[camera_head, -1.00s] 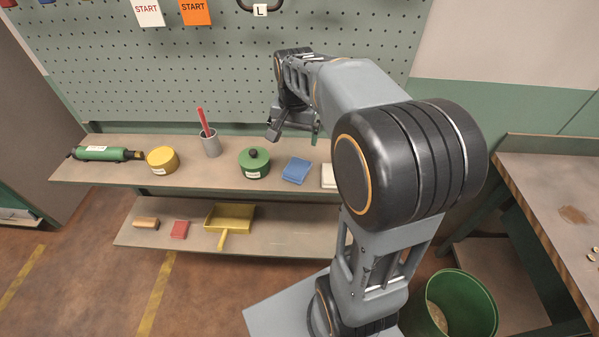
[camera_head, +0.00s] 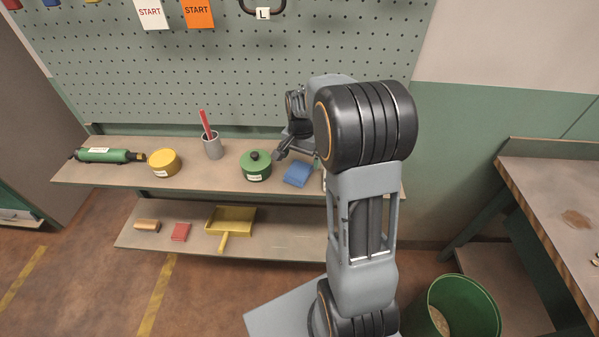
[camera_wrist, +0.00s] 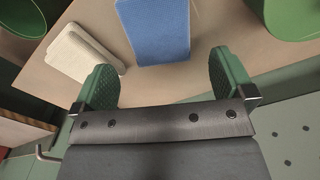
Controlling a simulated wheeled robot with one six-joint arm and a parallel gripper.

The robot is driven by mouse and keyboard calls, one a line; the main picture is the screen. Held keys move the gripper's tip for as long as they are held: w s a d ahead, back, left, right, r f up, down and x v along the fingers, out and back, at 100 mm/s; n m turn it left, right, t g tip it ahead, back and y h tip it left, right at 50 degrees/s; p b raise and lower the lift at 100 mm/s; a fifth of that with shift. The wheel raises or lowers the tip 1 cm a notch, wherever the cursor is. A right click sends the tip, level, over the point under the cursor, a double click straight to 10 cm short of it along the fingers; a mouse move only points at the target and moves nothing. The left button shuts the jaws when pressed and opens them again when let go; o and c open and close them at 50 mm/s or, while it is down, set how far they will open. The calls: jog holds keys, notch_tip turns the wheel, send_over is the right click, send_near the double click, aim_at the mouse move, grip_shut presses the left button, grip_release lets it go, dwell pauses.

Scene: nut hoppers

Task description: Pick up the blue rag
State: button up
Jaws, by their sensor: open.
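The blue rag (camera_head: 297,174) is a folded blue cloth on the upper shelf, just right of the green lidded tin (camera_head: 256,168). In the wrist view the blue rag (camera_wrist: 155,30) lies just beyond the fingertips, roughly between them. My gripper (camera_wrist: 162,80) is open and empty, with two green finger pads apart. In the head view my gripper (camera_head: 298,152) is over the shelf beside the rag, partly hidden by my own arm.
A pale folded cloth or block (camera_wrist: 82,52) lies close beside the rag. The green tin (camera_wrist: 290,15) is on its other side. A grey cup with a red stick (camera_head: 212,146) and a yellow tin (camera_head: 164,162) stand further left. A pegboard (camera_head: 240,70) rises behind the shelf.

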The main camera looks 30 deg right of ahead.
aim_at(301, 166)
jog(key=shift+w+f+p, duration=0.1)
jog(key=shift+f+p, duration=0.25)
jog(key=shift+f, duration=2)
jog(key=c, duration=1)
jog(key=shift+c, duration=0.2)
jog(key=shift+d+r, duration=0.1)
jog(key=shift+r, duration=0.05)
jog(key=shift+r, duration=0.55)
jog(key=s+r+b, duration=0.2)
jog(key=s+r, duration=0.9)
jog(key=s, duration=0.3)
jog(key=shift+r+b, duration=0.35)
